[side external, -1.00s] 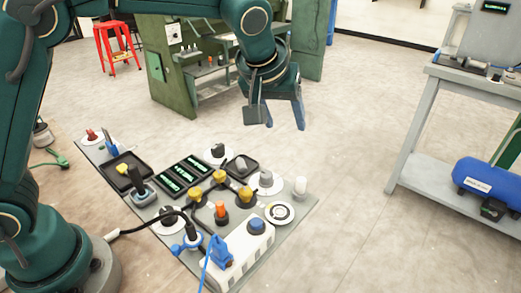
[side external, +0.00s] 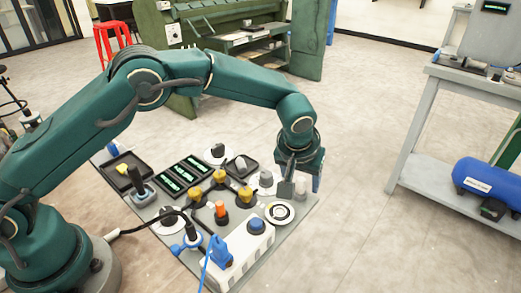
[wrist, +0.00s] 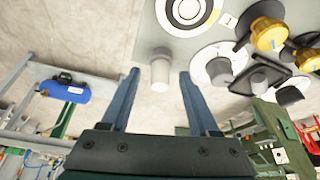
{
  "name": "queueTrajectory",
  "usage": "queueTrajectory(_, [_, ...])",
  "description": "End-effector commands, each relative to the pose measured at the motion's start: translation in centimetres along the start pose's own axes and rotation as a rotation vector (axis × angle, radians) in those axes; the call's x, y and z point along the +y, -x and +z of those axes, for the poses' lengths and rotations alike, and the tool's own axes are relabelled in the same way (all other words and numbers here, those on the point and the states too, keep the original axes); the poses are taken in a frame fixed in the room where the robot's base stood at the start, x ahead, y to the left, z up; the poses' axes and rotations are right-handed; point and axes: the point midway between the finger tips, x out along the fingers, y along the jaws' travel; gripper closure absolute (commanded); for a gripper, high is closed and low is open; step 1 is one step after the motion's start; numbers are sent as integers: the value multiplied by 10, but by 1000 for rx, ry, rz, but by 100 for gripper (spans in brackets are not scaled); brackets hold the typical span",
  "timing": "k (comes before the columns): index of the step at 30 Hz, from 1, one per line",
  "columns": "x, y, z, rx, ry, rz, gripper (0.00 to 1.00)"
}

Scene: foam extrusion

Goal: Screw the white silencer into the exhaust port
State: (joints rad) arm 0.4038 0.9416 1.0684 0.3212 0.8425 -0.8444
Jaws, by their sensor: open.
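The white silencer (side external: 301,187) is a small pale cylinder standing upright at the right corner of the grey panel (side external: 306,206). My gripper (side external: 300,190) is open and pointed down at it. In the wrist view the silencer (wrist: 160,72) shows between the two open blue fingertips (wrist: 159,76), with a gap on each side; I see no contact. In the side view a finger and the wrist partly cover it. A round white fitting with a dark ring (side external: 280,212) lies beside it on the panel; I cannot tell which fitting is the exhaust port.
A grey knob (side external: 266,179) on a white disc and yellow knobs (side external: 245,194) stand close by to the left. A white box with a blue button (side external: 256,226) is in front. Floor to the right is clear up to a grey bench (side external: 420,120).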

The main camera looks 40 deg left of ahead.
Motion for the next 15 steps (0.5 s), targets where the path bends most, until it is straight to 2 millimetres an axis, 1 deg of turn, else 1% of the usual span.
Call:
queueTrajectory(5, [0, 0, 0, 0, 0, 0, 38])
queueTrajectory(6, [0, 0, 0, 0, 0, 0, 54])
queueTrajectory(8, [0, 0, 0, 0, 0, 0, 77])
queueTrajectory(9, [0, 0, 0, 0, 0, 0, 92])
queueTrajectory(10, [0, 0, 0, 0, 0, 0, 100])
queueTrajectory(15, [0, 0, 0, 0, 0, 0, 100])
